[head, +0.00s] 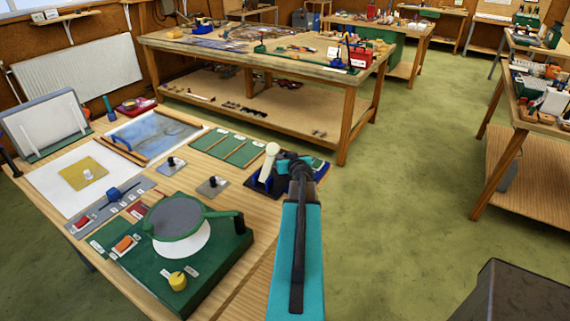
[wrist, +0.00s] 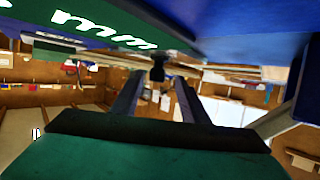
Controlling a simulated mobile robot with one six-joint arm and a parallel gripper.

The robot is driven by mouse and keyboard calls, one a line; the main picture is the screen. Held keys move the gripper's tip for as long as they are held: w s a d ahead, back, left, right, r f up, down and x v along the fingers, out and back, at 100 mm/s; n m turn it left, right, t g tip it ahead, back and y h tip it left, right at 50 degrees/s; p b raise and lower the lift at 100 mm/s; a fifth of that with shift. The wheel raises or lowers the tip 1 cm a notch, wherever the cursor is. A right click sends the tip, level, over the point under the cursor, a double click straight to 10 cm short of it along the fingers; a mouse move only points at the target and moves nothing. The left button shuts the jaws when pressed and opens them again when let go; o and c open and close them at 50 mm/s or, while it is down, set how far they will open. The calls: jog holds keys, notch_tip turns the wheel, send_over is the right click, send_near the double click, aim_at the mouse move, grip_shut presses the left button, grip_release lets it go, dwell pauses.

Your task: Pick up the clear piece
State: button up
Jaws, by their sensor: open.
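Several small pieces with knobs lie on the near wooden bench in the head view. A yellow square piece (head: 75,175) lies on a white sheet (head: 45,190). Two greyish pieces with dark knobs, one (head: 165,168) beside the blue panel (head: 150,135) and one (head: 204,189) nearer, lie on bare wood. I cannot tell for sure which piece is the clear one. In the head view my teal arm reaches up to the bench's right edge and the fingertips cannot be made out.
A green box with a round grey-topped stand (head: 180,216) occupies the bench's near end. A green slotted board (head: 228,147) lies behind the greyish pieces. A white-topped tool in a dark holder (head: 268,165) stands close to my arm.

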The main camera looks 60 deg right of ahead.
jog(key=shift+s+d, duration=0.15)
jog(key=shift+s, duration=0.05)
jog(key=c, duration=1)
jog(key=shift+o, duration=0.2)
jog(key=shift+r, duration=0.1)
notch_tip(320, 180, up, 18)
jog(key=b, duration=0.3)
dwell(0.3)
dwell(0.5)
